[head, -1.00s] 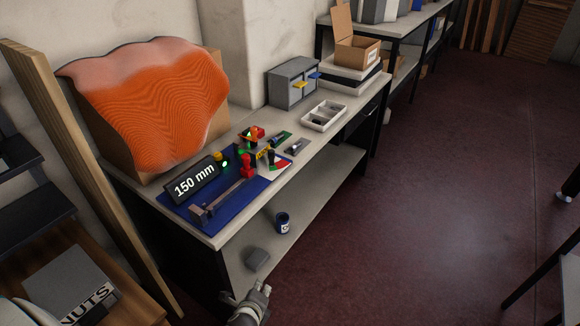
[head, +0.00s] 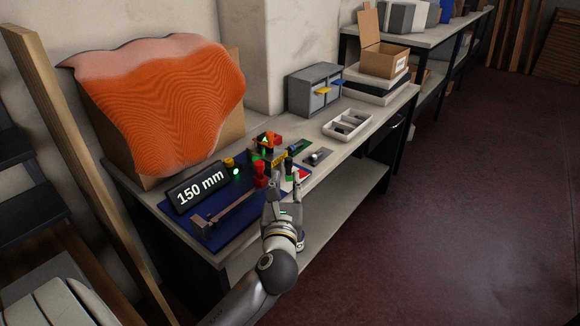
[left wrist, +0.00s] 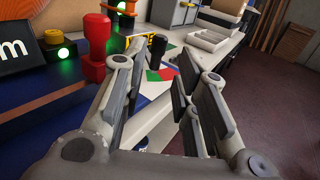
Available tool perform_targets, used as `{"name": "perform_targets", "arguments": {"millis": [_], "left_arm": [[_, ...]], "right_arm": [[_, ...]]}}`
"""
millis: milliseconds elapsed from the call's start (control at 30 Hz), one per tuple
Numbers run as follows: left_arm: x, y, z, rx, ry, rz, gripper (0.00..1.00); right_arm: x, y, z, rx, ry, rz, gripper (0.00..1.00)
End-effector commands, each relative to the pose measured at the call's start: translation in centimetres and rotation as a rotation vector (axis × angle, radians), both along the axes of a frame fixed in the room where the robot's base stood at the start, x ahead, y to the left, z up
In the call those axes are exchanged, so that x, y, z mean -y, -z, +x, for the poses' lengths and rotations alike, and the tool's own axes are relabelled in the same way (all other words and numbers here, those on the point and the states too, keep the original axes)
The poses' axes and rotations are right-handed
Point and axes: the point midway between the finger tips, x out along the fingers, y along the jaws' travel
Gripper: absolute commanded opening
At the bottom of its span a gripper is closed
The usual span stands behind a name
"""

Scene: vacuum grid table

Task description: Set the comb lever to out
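A black-handled lever (head: 288,165) stands upright by a red, green and white plate (head: 301,172) at the front edge of the blue board; I take it for the comb lever. In the left wrist view the black handle (left wrist: 157,50) shows ahead between my fingers, with the plate (left wrist: 163,76) at its foot. My left gripper (head: 287,184) is open, just in front of the lever, and its fingers look apart from it. The lever's base is partly hidden. My right gripper is in neither view.
A red knob (head: 260,174) stands close left of the lever, and a "150 mm" display (head: 200,187) lies further left. A yellow label (head: 279,157), green lamp (head: 236,171) and divided white tray (head: 347,125) are nearby. The floor at right is clear.

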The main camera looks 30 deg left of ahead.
Motion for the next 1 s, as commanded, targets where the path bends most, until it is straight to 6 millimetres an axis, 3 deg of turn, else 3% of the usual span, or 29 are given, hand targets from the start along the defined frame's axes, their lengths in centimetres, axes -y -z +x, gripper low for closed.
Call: {"name": "perform_targets", "arguments": {"millis": [200,400,800,1000], "left_arm": [[-2.3,0.1,3.8,0.002,-0.002,0.001,0.28],[-3.6,0.1,6.0,0.001,-0.001,-0.001,0.28],[-4.0,0.1,6.7,0.0,0.001,-0.001,0.28],[-4.0,0.1,6.7,0.0,0.001,-0.001,0.03]], "right_arm": [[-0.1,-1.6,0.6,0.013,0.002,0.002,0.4],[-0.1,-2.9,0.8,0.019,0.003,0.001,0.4],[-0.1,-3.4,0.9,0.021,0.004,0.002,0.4],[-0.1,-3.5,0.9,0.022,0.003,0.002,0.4]]}}
